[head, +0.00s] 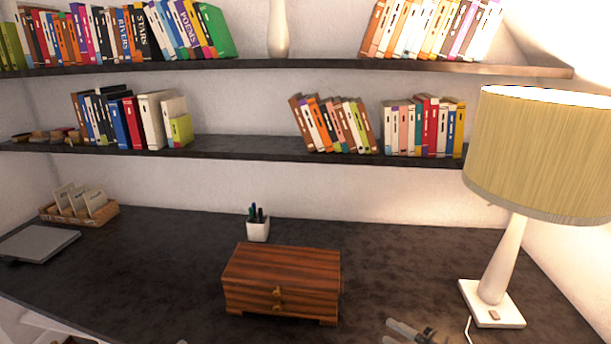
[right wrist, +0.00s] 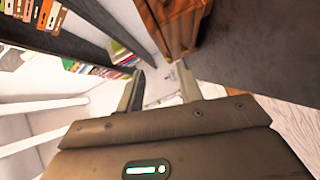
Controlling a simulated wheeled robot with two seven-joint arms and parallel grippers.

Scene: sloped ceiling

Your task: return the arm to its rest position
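My right gripper (head: 410,332) shows at the bottom edge of the head view, right of the wooden box and left of the lamp base. In the right wrist view its two fingers (right wrist: 161,84) stand apart with nothing held between them. A closed brown wooden box (head: 282,270) with small knobs on its front sits on the dark desk (head: 390,255). The box also shows in the right wrist view (right wrist: 174,22), beyond the fingertips.
A lamp (head: 500,260) with a tan shade stands at the right. A white pen cup (head: 257,230) stands behind the box. A grey flat laptop-like object (head: 38,243) and a wicker tray (head: 100,217) are at the left. Two bookshelves (head: 250,148) cross the wall above the desk.

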